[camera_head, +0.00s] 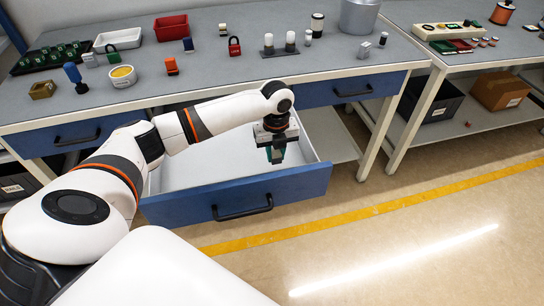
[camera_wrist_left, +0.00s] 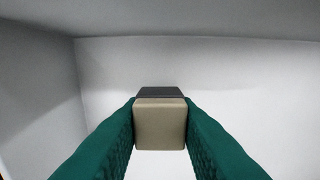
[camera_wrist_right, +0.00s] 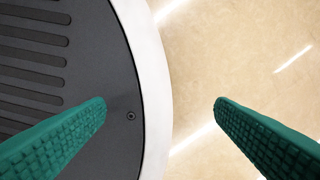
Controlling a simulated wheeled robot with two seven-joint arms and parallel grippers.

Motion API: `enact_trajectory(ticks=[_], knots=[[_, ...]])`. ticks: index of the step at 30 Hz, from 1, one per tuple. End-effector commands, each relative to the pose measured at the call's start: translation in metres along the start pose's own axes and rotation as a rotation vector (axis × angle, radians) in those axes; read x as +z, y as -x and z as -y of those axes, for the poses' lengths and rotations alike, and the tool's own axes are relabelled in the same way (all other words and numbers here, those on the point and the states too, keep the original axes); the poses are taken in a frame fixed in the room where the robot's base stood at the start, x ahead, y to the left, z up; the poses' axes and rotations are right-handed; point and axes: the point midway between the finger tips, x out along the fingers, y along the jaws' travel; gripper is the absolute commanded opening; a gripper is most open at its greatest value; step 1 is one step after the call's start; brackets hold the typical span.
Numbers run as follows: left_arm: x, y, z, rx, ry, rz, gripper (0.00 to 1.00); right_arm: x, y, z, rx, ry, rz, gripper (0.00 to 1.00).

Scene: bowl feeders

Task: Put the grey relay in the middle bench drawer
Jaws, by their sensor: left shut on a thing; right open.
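The middle bench drawer (camera_head: 180,207) is pulled open, with a blue front, a dark handle and a white inside. My left gripper (camera_head: 276,157) is inside or just above the right part of the drawer, pointing down. In the left wrist view, its green fingers (camera_wrist_left: 160,125) are shut on the relay (camera_wrist_left: 160,124), a small beige-grey block with a dark part at its far end. White drawer walls and floor surround it. I cannot tell whether the relay touches the floor. My right gripper (camera_wrist_right: 160,105) is open and empty, beside a dark round base and above the floor.
The grey bench top (camera_head: 220,75) carries a red bin (camera_head: 171,28), a white tray (camera_head: 118,40), a red padlock (camera_head: 234,46) and several small parts. Closed blue drawers (camera_head: 347,88) flank the open one. The drawer's middle looks bare.

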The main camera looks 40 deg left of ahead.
Motion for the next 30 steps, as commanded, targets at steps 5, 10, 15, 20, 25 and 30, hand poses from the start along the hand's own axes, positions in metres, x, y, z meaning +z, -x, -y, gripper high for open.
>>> enact_trajectory(ticks=[5, 10, 15, 20, 25, 30], knots=[[0.001, -0.027, 0.000, -0.003, -0.001, 0.002, 0.04, 0.010, -0.003, 0.002, -0.002, -0.001, 0.016, 0.78], [0.000, -0.046, 0.000, 0.001, -0.001, -0.001, 0.04, 0.014, -0.004, 0.002, -0.003, -0.001, 0.022, 0.78], [0.000, -0.046, 0.000, 0.001, -0.001, -0.002, 0.04, 0.014, -0.004, 0.002, -0.003, -0.001, 0.022, 0.78], [0.000, -0.049, 0.000, 0.000, -0.001, -0.001, 0.04, 0.014, -0.004, 0.002, -0.003, -0.001, 0.022, 0.78], [0.000, -0.049, 0.000, 0.000, -0.001, -0.001, 0.48, 0.013, -0.004, 0.001, -0.002, -0.001, 0.021, 0.78], [0.000, -0.049, 0.000, 0.000, -0.001, -0.001, 0.48, 0.012, -0.004, -0.001, 0.001, -0.002, 0.019, 0.78]])
